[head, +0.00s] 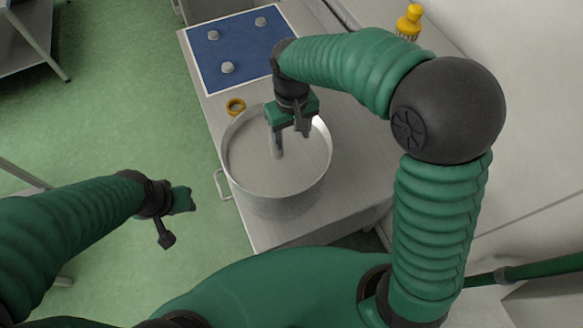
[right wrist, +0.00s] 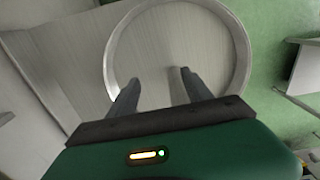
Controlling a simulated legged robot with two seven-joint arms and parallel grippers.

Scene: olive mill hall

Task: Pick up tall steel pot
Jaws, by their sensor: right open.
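The tall steel pot (head: 285,204) is a wide, round grey vessel standing upright on the near end of the steel table. A loop handle (head: 222,185) sticks out on its left side. My right gripper (head: 277,153) points down over the pot's opening, inside the rim outline. In the right wrist view its two fingers (right wrist: 158,77) are apart with nothing between them, and the pot's rim (right wrist: 247,60) curves around beyond them. How deep the fingertips reach is unclear. My left gripper (head: 184,200) hangs over the floor left of the pot; its fingers are not clear.
The steel table (head: 210,105) carries a blue board (head: 245,45) with several grey knobs at the back. A yellow-handled tool (head: 409,22) stands at the back right. Green floor (head: 120,120) is open on the left.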

